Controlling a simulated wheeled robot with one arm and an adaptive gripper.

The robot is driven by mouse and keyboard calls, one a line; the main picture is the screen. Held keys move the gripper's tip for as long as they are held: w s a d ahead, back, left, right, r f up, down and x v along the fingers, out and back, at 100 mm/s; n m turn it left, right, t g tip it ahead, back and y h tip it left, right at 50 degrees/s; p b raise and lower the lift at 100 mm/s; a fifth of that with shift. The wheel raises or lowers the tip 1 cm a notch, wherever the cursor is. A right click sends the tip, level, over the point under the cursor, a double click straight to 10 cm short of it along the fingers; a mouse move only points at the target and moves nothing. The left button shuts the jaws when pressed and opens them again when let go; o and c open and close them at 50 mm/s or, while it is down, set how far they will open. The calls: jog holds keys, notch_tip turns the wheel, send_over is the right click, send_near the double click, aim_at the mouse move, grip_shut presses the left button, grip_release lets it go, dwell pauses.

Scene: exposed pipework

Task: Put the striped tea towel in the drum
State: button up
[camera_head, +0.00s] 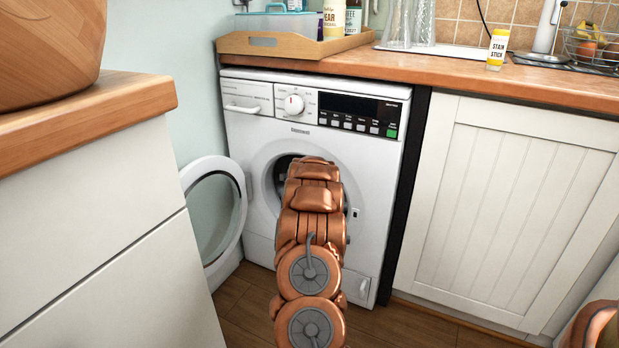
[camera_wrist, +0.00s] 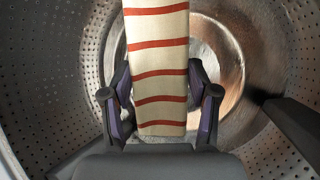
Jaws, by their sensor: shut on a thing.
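In the wrist view, the striped tea towel (camera_wrist: 160,60), cream with red stripes, is between the fingers of my gripper (camera_wrist: 160,125). My gripper is shut on it. Both are inside the perforated metal drum (camera_wrist: 60,90), with the drum's shiny back wall behind the towel. Dark drum paddles show at the sides. In the head view, the white washing machine (camera_head: 240,130) stands under the counter with its round door (camera_head: 213,210) open to the left. My copper-coloured arm reaches into the opening and hides most of it. The towel and my gripper are hidden in that view.
A wooden counter (camera_head: 480,70) runs above the machine, with a wooden tray (camera_head: 290,45) and a stain stick (camera_head: 497,50) on it. A white cabinet (camera_head: 510,200) stands at the right. A drawer unit (camera_head: 90,220) stands close at the left. Wooden floor lies below.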

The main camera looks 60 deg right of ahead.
jog(key=o, duration=1.2)
jog(key=shift+s, duration=0.1)
jog(key=shift+o, duration=0.2)
jog(key=v, duration=1.2)
dwell(0.7)
